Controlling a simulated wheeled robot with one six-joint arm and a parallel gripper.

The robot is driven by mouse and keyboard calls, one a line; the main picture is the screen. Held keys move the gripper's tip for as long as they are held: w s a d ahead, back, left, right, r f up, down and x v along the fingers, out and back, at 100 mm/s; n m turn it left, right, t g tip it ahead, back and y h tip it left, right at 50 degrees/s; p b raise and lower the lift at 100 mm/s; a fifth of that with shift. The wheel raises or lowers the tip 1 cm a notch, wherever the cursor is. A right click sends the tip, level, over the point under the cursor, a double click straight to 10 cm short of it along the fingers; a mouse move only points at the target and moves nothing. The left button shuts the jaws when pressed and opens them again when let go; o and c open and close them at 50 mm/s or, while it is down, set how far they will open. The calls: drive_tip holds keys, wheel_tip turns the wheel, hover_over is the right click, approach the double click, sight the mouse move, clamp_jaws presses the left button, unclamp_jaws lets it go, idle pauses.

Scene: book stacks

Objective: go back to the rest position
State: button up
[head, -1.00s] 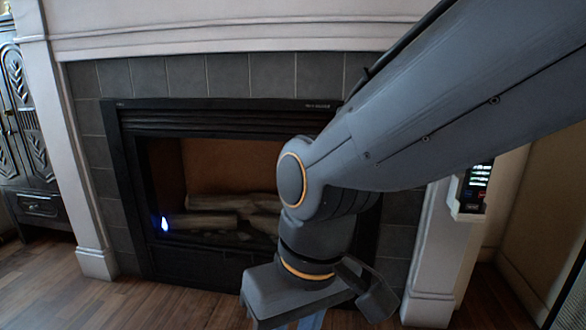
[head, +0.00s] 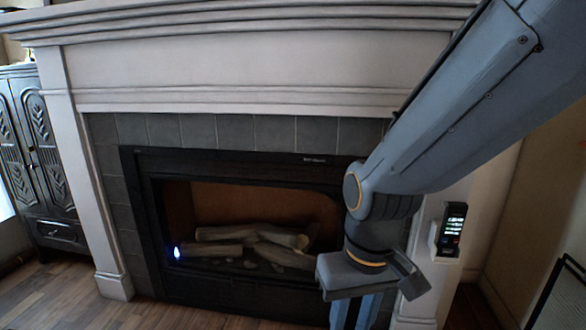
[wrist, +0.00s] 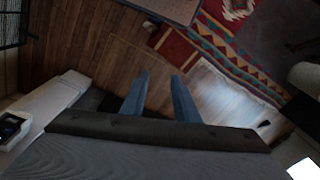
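My gripper (head: 355,318) hangs below the wrist at the lower right of the head view, in front of the right part of the fireplace. Its two blue fingers point down and run out of the bottom of that picture. In the wrist view, the fingers of my gripper (wrist: 160,78) stand apart with only wooden floor between them. The gripper is open and holds nothing.
A fireplace (head: 235,168) with logs (head: 247,240) and a white surround (head: 82,170) stands ahead. A dark cabinet (head: 45,150) is at left. The wrist view shows a patterned rug (wrist: 225,45) and bare floor (wrist: 85,45).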

drive_tip(key=s+d+r+m+p, duration=0.2)
drive_tip(key=d+r+p, duration=0.8)
drive_tip(key=p, duration=0.4)
drive_tip(key=shift+s+r+m+h, duration=0.15)
drive_tip(key=shift+r+m+h, duration=0.2)
drive_tip(key=shift+r, duration=0.55)
